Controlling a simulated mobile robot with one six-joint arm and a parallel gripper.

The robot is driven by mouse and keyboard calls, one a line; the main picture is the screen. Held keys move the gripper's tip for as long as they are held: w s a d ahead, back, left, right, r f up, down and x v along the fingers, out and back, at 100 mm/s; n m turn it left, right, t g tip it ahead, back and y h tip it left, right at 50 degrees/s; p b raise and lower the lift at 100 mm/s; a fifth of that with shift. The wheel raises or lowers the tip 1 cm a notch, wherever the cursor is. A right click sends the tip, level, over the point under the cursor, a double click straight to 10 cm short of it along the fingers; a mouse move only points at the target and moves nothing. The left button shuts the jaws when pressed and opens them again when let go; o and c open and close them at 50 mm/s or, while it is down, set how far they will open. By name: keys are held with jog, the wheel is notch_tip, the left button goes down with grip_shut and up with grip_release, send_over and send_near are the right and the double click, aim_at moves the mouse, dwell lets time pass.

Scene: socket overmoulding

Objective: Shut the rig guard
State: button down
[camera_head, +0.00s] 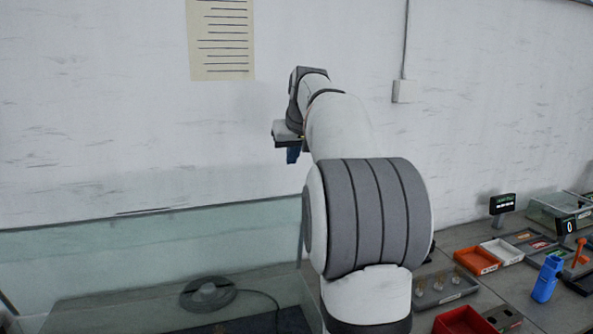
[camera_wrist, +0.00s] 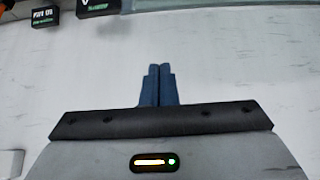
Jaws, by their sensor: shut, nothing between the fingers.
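My gripper (camera_head: 293,156) is raised in front of the wall, past the bend of my arm. Its two blue fingers (camera_wrist: 158,85) are pressed together and empty in the wrist view. A clear, green-tinted box-like cover (camera_head: 546,212) stands at the far right of the bench, beside a black unit with a lit "0" display (camera_head: 570,226). It may be the rig guard; I cannot tell whether it is open or shut. My gripper is well to its left and higher, touching nothing.
Clear panels (camera_head: 150,245) stand at left, near a dark round coil (camera_head: 207,294). The bench holds an orange tray (camera_head: 475,261), a red bin (camera_head: 464,321), a blue tool (camera_head: 547,279) and a small black display (camera_head: 502,204). The air around my gripper is free.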

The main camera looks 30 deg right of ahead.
jog(key=f, duration=0.2)
jog(key=w+f+p, duration=0.1)
jog(key=f, duration=0.2)
jog(key=f+p, duration=0.1)
jog(key=f, duration=0.2)
jog(key=shift+w+d+f, duration=0.1)
jog(key=shift+w+f, duration=0.1)
jog(key=shift+w, duration=0.05)
jog(key=shift+s+f, duration=0.1)
jog(key=shift+f, duration=0.15)
jog(key=shift+s, duration=0.1)
